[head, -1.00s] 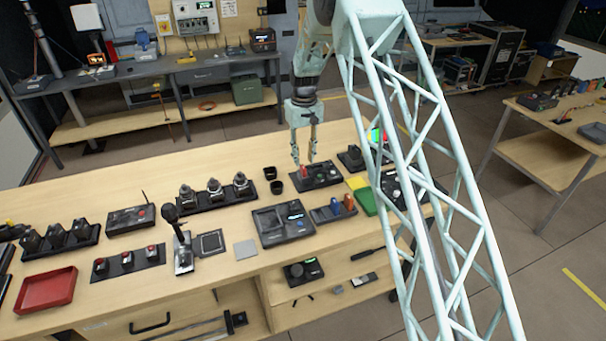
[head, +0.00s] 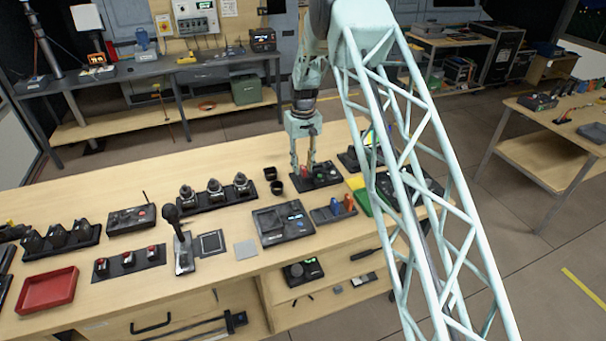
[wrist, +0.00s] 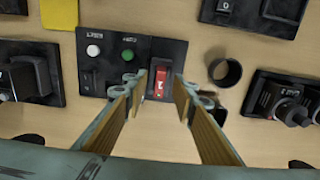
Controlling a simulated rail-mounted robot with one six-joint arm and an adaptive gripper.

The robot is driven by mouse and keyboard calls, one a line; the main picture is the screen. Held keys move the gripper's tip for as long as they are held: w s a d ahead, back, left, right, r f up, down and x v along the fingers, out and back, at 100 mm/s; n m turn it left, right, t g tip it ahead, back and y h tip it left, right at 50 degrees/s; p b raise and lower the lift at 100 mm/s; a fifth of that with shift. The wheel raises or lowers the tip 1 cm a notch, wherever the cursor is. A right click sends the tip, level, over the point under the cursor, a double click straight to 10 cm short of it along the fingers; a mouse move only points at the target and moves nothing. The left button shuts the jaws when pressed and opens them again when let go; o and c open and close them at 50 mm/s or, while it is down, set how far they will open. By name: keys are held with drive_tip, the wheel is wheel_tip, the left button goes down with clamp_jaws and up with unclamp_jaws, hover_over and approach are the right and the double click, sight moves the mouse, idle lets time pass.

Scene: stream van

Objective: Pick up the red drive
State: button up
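The red drive (wrist: 161,86) stands in a slot of a black panel (wrist: 113,50), beside a green and a white button, in the wrist view. In the head view the red drive (head: 304,172) shows as a small red spot on the panel (head: 325,179) at the back of the bench. My gripper (wrist: 160,80) is open and empty, its two fingers on either side of the drive with a gap each side. In the head view my gripper (head: 303,169) points down at the panel. The exact fingertip height is hard to tell.
A round black cup (wrist: 225,71) is close to the right finger in the wrist view. A holder (head: 328,215) with a blue and an orange-red drive sits in front of the panel. A yellow pad (head: 356,182) lies right of it. Dark devices flank the panel.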

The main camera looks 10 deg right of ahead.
drive_tip(key=shift+f, duration=0.55)
drive_tip(key=shift+c, duration=0.2)
clamp_jaws()
